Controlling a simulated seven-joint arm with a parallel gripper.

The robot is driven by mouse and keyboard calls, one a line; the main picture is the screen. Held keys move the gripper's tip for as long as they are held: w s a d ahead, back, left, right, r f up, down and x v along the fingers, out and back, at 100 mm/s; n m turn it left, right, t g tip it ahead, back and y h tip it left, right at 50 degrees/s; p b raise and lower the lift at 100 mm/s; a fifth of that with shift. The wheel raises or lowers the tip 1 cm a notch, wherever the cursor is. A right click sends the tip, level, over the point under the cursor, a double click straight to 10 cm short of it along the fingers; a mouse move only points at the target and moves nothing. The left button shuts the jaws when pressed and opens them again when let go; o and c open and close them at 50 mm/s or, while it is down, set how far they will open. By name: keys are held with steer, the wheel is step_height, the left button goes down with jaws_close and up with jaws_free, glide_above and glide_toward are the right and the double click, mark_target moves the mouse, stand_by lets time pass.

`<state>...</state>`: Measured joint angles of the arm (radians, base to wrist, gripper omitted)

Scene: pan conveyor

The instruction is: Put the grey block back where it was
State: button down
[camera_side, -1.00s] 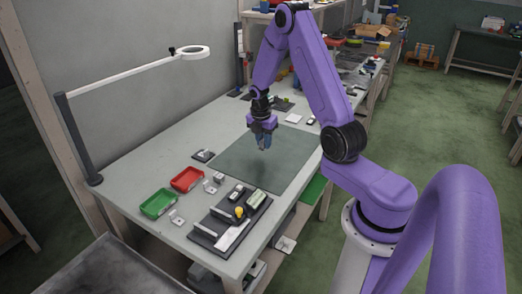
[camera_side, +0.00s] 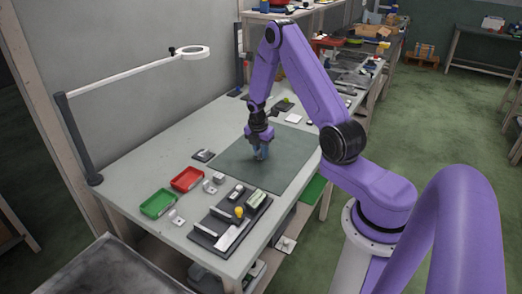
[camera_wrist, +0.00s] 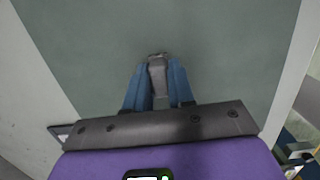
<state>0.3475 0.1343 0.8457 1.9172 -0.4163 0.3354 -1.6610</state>
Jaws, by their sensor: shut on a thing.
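My gripper (camera_side: 261,155) has its blue fingers low over the dark green mat (camera_side: 225,157) on the table in the side view. In the wrist view, my gripper (camera_wrist: 158,72) is shut on the grey block (camera_wrist: 158,75), which sits between the two blue fingers. The mat (camera_wrist: 220,50) fills most of the wrist view behind the block. In the side view the fingers largely hide the block. I cannot tell whether the block touches the mat.
A red tray (camera_side: 187,179) and a green tray (camera_side: 158,203) stand left of the mat. A dark board (camera_side: 207,225) with several parts lies in front. A ring lamp (camera_side: 196,52) reaches over the table's left side. The mat around my gripper is clear.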

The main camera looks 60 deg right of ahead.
mark_target(258, 151)
steer(key=c, duration=1)
jaws_free()
steer(key=shift+o, duration=0.2)
step_height(258, 151, up, 11)
steer(key=a, duration=0.2)
steer(key=s+a+r+m+y, duration=0.1)
steer(key=s+a+r, duration=0.25)
steer(key=a, duration=0.75)
steer(key=s+a+r+m, duration=0.2)
steer(key=s+a+r, duration=0.15)
steer(key=a, duration=0.65)
steer(key=s+a+r+m, duration=0.1)
steer(key=s+a, duration=0.2)
steer(key=s, duration=0.7)
steer(key=s+a+r+m+y, duration=0.1)
steer(key=s+a+r, duration=0.1)
steer(key=s, duration=0.9)
steer(key=shift+a+r, duration=0.2)
steer(key=shift+a, duration=0.55)
